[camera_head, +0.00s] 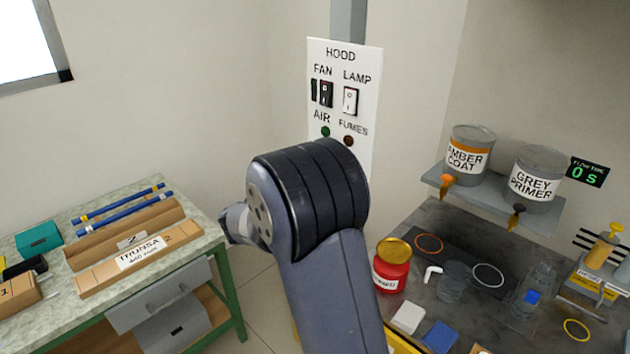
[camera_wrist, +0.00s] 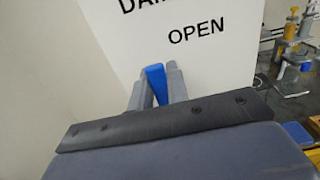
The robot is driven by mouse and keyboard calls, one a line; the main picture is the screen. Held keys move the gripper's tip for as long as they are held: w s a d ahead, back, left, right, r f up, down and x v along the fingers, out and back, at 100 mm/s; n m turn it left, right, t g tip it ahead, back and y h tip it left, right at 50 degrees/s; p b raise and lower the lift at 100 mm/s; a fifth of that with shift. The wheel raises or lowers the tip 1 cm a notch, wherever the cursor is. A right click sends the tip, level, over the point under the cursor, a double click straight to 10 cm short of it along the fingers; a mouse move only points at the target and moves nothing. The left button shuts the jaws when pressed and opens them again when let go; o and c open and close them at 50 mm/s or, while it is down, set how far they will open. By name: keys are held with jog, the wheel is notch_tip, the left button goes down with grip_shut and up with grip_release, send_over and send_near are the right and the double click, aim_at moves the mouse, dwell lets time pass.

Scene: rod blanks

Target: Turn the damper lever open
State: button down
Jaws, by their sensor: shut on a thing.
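In the wrist view the blue damper lever (camera_wrist: 155,82) stands between the two grey fingers of my gripper (camera_wrist: 157,88). The fingers are shut on it. Behind it is a white damper panel (camera_wrist: 220,65) with the word OPEN and a cut-off word above that begins with DA. The lever's pivot and lower end are hidden behind my gripper's dark body. In the head view my arm covers the area below the hood panel, and the lever and fingertips do not show there.
The hood panel (camera_head: 343,75) with fan and lamp switches is on the wall. A workbench (camera_head: 185,205) with wooden trays and blue rods stands at left. At right, a shelf (camera_head: 490,197) holds two paint cans above a grey counter with a red jar (camera_head: 391,268) and glassware.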

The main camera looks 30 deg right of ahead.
jog(key=c, duration=1.4)
grip_release()
jog(key=shift+o, duration=0.2)
jog(key=shift+a, duration=0.1)
jog(key=b+v, duration=0.3)
jog(key=v, duration=0.7)
jog(key=shift+a, duration=0.35)
jog(key=shift+s+d, duration=0.1)
jog(key=p+x, duration=0.3)
jog(key=x, duration=0.8)
jog(key=shift+f, duration=0.1)
jog(key=shift+s, duration=0.15)
